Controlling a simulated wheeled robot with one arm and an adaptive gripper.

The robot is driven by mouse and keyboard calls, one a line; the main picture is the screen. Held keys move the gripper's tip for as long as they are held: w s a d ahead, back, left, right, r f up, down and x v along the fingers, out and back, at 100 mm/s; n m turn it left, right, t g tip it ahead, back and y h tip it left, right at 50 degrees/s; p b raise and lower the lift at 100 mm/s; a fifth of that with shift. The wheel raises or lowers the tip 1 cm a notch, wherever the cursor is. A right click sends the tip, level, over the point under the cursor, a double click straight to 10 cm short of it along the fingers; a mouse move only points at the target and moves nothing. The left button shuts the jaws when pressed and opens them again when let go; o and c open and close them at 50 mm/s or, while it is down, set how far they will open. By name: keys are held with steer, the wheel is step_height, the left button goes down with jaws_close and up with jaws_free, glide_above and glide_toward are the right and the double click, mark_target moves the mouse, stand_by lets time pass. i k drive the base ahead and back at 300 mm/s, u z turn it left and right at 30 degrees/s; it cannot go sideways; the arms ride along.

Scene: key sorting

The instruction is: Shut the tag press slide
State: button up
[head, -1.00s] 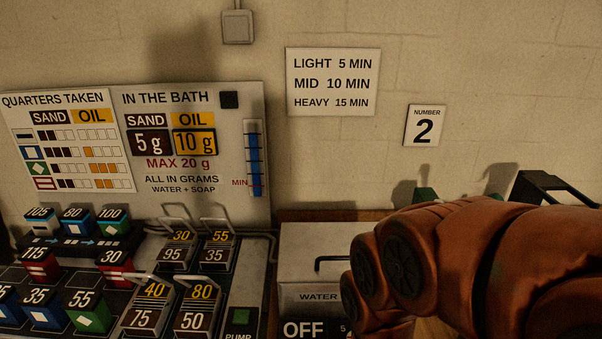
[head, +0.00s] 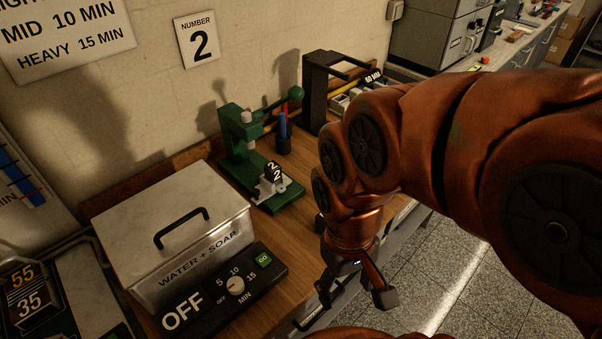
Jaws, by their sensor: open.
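The green tag press (head: 236,140) stands on the wooden bench against the wall, with a lever ending in a green knob. Its light grey slide (head: 268,187) sits on the green base, toward the front and apart from the press column. A black tag marked 2 (head: 273,172) stands on the slide. My gripper (head: 355,293) hangs open and empty past the bench's front edge, to the right of and nearer than the press. It touches nothing that I can see. My orange arm covers the bench to the right of the press.
A metal water and soap bath (head: 185,240) with a black lid handle and an OFF dial panel (head: 222,292) stands left of the press. A cup with pens (head: 284,142) and a black frame (head: 318,88) stand behind it. Open floor (head: 440,270) lies right of the bench.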

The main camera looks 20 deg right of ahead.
mark_target(265, 189)
steer(key=z, duration=1.1)
steer(key=k, duration=0.85)
steer(key=u, duration=1.5)
steer(key=i, duration=0.5)
steer(key=u, duration=0.05)
